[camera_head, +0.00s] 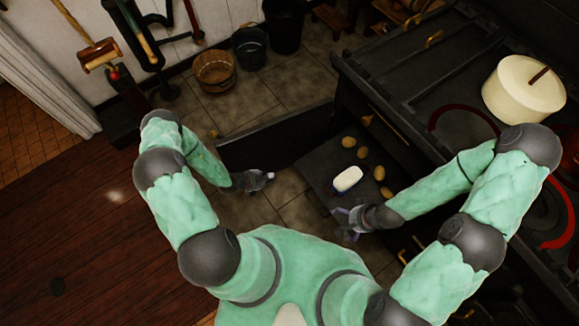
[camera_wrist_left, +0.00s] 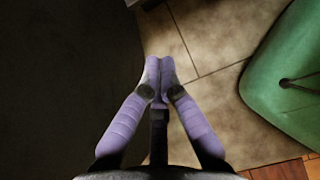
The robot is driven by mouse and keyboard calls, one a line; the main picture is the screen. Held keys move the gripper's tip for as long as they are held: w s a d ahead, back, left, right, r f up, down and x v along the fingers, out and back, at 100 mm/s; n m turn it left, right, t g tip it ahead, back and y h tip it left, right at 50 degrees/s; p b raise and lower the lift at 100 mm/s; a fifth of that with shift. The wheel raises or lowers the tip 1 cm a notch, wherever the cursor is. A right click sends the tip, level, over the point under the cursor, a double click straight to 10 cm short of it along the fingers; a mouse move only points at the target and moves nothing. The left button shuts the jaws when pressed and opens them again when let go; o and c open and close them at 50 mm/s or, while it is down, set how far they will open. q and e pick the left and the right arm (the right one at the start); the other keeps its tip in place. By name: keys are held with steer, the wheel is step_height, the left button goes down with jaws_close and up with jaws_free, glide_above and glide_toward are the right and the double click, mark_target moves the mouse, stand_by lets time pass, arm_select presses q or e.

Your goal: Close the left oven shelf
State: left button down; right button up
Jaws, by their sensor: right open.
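The black oven stands at the right in the head view, with its dark door (camera_head: 275,142) swung open. A dark shelf (camera_head: 318,172) sticks out of the oven beside the door. It carries several brown potatoes (camera_head: 362,152) and a white block with a blue edge (camera_head: 347,179). My right gripper (camera_head: 345,222) is open at the shelf's near edge; I cannot tell whether it touches. My left gripper (camera_head: 264,180) is in front of the open door, left of the shelf. In the left wrist view its fingertips (camera_wrist_left: 158,70) meet with nothing between them.
A cream pot (camera_head: 523,89) stands on the black stove top at the right. A wooden tub (camera_head: 215,72) and dark buckets (camera_head: 250,47) stand by the back wall. Tiled floor (camera_head: 290,192) is clear between my grippers.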

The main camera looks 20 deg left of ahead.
arm_select(q)
steer(key=w+r+b+x, duration=0.1)
steer(key=b+x, duration=0.4)
steer(key=x, duration=0.7)
steer(key=shift+w+r+n, duration=0.15)
steer(key=shift+w+n, duration=0.15)
steer(key=shift+w, duration=0.55)
steer(key=shift+d, duration=0.1)
